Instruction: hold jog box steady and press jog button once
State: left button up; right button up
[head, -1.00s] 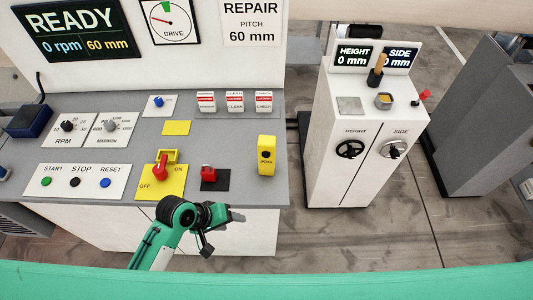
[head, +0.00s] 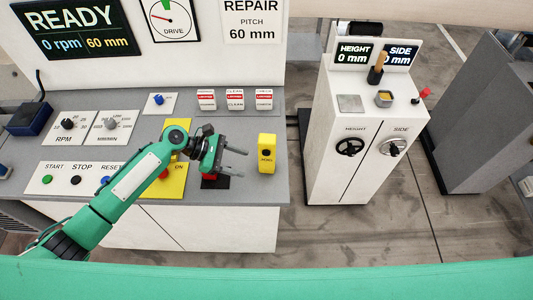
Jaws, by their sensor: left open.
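The yellow jog box (head: 267,154) stands upright on the right end of the grey control desk in the head view. It has a black button face near its top and a JOG label on its front. My left gripper (head: 240,158) is just left of the jog box, its two fingers spread and pointing right toward it. The fingers are empty, and a gap shows between their tips and the box. My right gripper is not in the view.
The desk (head: 235,190) has a red switch on a black plate under my gripper. The yellow OFF/ON panel (head: 174,185) is partly hidden by my arm. White LOCKED blocks (head: 235,99) stand behind. A white cabinet (head: 350,140) with handwheels stands to the right, across a floor gap.

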aim_at(264, 162)
pick_arm(q)
jog(key=shift+w+a+r+n, duration=0.25)
jog(key=shift+w+n, duration=0.15)
jog(key=shift+w, duration=0.1)
jog(key=shift+w+a+r+n, duration=0.25)
jog(key=shift+w+n, duration=0.15)
jog(key=shift+w, duration=0.25)
jog(key=b+x, duration=0.4)
jog(key=x, duration=0.2)
jog(key=shift+d+f+b, duration=0.15)
jog(key=shift+d+b, duration=0.05)
jog(key=shift+b, duration=0.2)
jog(key=shift+r+p+x, duration=0.2)
jog(key=shift+p+x, duration=0.4)
jog(key=shift+x, duration=0.6)
jog(key=shift+d+f, duration=0.25)
jog(key=shift+d, duration=0.3)
